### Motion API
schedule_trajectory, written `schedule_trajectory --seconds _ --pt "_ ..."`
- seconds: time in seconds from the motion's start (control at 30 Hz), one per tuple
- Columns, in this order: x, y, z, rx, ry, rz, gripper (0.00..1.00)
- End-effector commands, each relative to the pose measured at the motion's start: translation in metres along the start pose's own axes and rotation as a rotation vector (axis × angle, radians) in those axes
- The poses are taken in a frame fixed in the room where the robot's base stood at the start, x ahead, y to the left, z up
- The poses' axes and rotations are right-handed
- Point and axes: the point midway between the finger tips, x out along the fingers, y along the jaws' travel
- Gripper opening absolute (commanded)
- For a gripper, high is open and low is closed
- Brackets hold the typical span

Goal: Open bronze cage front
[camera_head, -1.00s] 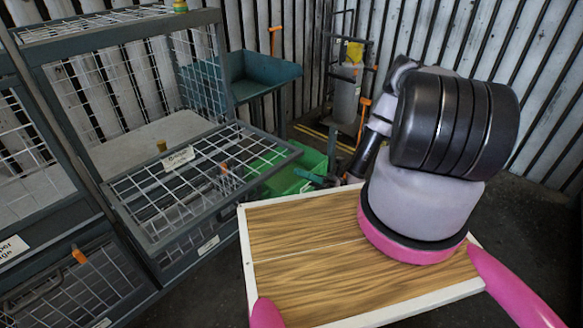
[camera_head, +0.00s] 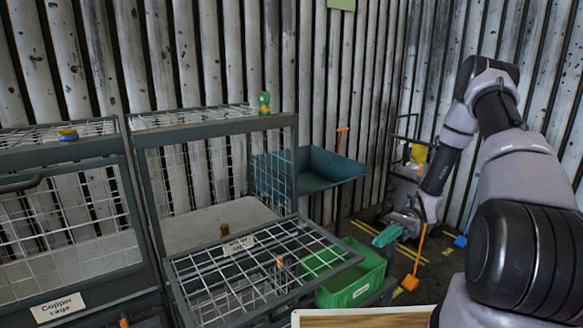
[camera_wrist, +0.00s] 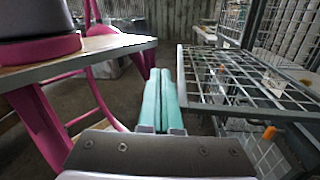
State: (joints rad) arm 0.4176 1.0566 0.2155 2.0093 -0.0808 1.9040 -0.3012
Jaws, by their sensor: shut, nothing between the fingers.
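The mesh cage front (camera_head: 262,268) of the middle cage hangs folded down, about level, leaving the cage's front open. Its white label (camera_head: 238,245) is too blurred to read in full, so I cannot confirm the name. My gripper (camera_head: 387,236) is beyond the front's right edge, apart from it, with teal fingers pressed together and empty. In the wrist view the shut fingers (camera_wrist: 160,75) point forward, and the folded front (camera_wrist: 255,82) lies to their right with a gap between.
The copper cage (camera_head: 60,306) stands at left. A green bin (camera_head: 352,278) sits beside the folded front. A teal tray (camera_head: 325,168) is behind.

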Motion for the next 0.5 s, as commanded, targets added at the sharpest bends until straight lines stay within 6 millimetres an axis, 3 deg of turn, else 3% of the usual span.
schedule_trajectory --seconds 0.03,0.5 --pt "-0.003 0.001 0.015 -0.023 0.083 0.016 0.0" --pt "-0.012 0.019 0.123 -0.242 0.788 0.106 0.0"
